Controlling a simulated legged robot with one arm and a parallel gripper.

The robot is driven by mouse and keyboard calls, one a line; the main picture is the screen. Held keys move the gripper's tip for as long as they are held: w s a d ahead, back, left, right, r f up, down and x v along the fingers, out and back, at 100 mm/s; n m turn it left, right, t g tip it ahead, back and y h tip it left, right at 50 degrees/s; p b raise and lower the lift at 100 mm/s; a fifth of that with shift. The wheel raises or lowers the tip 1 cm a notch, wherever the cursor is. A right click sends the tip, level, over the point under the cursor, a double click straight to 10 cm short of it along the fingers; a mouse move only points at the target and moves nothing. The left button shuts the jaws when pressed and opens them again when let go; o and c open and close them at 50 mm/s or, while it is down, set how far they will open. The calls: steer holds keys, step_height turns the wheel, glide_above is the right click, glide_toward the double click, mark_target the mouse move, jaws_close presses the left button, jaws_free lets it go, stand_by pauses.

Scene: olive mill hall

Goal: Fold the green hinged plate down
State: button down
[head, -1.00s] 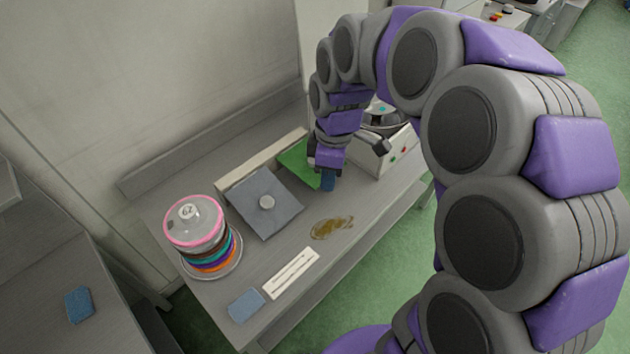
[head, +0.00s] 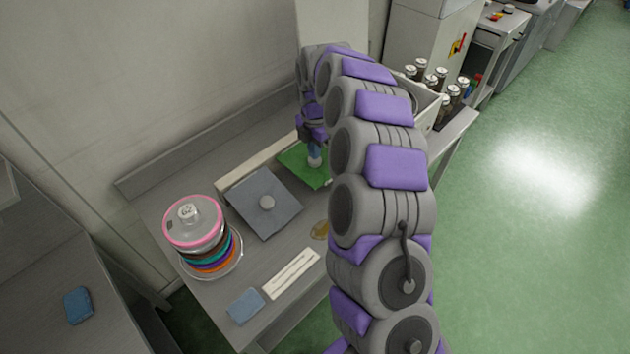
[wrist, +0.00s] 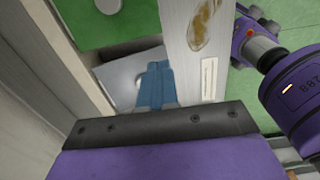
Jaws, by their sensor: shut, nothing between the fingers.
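The green hinged plate (head: 295,168) stands beside a grey plate (head: 254,196) along a pale strip at the back of the bench. Its right part is hidden behind my arm, and I cannot tell its exact tilt. My gripper (head: 314,150) is over the green plate, close to its pale knob (head: 314,162); contact cannot be made out. In the wrist view the blue fingertips of my gripper (wrist: 156,88) are together and empty. The green plate (wrist: 92,20) shows there at the top left, and part of the grey plate (wrist: 122,72) lies behind the fingertips.
A lidded stack of coloured rings (head: 200,235) stands at the bench's left. A box with several bottles (head: 430,103) stands behind my arm.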

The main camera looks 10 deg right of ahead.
mark_target(315, 187)
steer(key=shift+w+d+f, duration=0.15)
steer(key=shift+w+f, duration=0.05)
steer(key=shift+f, duration=0.15)
step_height(315, 187, down, 14)
steer(key=b, duration=0.2)
steer(key=shift+b, duration=0.35)
stand_by(0.4)
